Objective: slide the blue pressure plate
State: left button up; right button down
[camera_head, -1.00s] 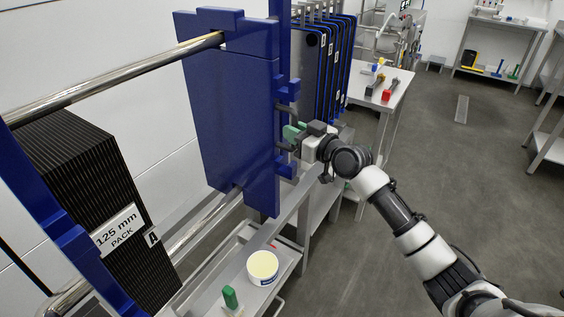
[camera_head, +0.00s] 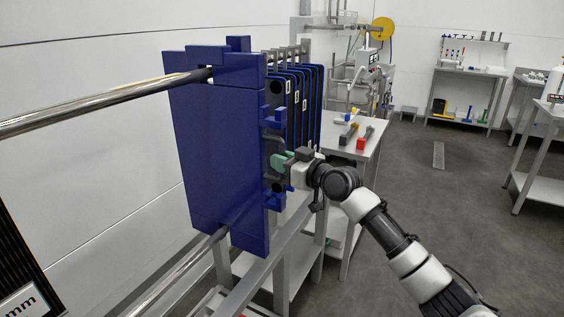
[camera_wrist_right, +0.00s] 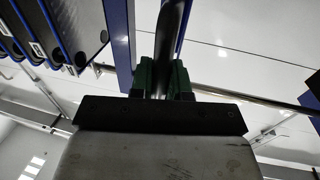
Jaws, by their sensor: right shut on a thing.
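The blue pressure plate (camera_head: 222,155) hangs upright, left of centre in the head view, between an upper steel bar (camera_head: 110,103) and a lower steel bar (camera_head: 185,272). A dark handle stands at its right edge, and it shows in the right wrist view (camera_wrist_right: 172,35) as a dark bar. My right gripper (camera_head: 279,162), with green fingers, is shut on this handle. The green fingers (camera_wrist_right: 160,77) sit on both sides of the bar in the right wrist view. Part of the handle is hidden by the gripper. My left gripper is not in view.
Several dark plates with blue edges (camera_head: 297,110) hang behind the blue plate. A black pack (camera_head: 22,270) shows at the lower left. A steel table (camera_head: 360,140) with red and dark items stands behind my right arm. Open floor (camera_head: 400,190) lies to the right.

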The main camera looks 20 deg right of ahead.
jog(key=c, duration=1.3)
grip_release()
jog(key=shift+w+d+r, duration=0.1)
jog(key=shift+d+r, duration=0.15)
jog(key=shift+o, duration=1)
jog(key=shift+d+f, duration=0.1)
jog(key=shift+f, duration=0.1)
jog(key=shift+s, duration=0.2)
jog(key=b+v, duration=0.2)
jog(key=v, duration=0.8)
jog(key=shift+s, duration=0.2)
jog(key=shift+d, duration=0.1)
